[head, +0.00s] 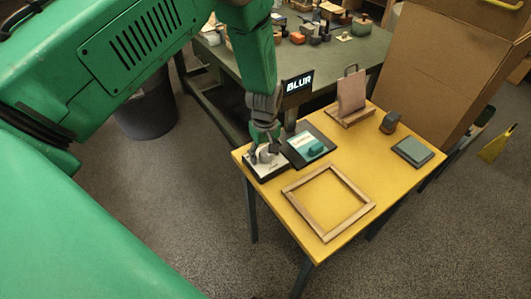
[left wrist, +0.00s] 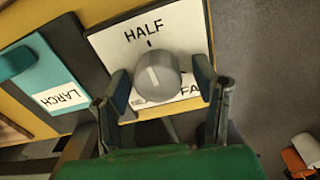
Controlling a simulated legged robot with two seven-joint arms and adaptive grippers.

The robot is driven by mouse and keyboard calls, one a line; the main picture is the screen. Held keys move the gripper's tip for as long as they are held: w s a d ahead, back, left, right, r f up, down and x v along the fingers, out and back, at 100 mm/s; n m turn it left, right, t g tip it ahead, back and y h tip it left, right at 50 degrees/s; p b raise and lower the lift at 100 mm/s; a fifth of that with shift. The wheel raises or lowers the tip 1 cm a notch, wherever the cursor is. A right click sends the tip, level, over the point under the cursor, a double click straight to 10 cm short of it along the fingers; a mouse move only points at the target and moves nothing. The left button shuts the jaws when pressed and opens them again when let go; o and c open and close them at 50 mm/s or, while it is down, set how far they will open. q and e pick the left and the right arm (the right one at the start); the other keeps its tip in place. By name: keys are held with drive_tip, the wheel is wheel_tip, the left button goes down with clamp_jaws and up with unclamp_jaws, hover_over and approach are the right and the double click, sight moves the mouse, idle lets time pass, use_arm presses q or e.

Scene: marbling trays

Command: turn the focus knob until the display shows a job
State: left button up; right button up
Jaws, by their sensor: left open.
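The focus knob (left wrist: 157,78) is a round grey dial on a white panel (left wrist: 112,48) in the left wrist view. A pale line on its face points up and slightly left, near the tick under the word HALF. A label starting FA is partly hidden at lower right; another at lower left is mostly covered. My left gripper (left wrist: 162,84) is open, one finger on each side of the knob; contact is unclear. In the head view the left gripper (head: 264,152) is down over the panel (head: 268,170) at the table's left corner. The display (head: 297,84) reads BLUR. My right gripper is not in view.
The yellow table (head: 355,150) also holds a dark tray with a teal block (head: 316,149), an empty wooden frame (head: 289,194), a wooden stand with a board (head: 351,92), a dark block (head: 390,122) and a grey-green pad (head: 412,151). A cluttered table (head: 345,52) stands behind.

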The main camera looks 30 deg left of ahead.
use_arm(q)
drive_tip(key=c, duration=1)
drive_tip(key=shift+d, duration=0.2)
drive_tip(key=shift+c, duration=0.7)
drive_tip(key=shift+m, duration=0.3)
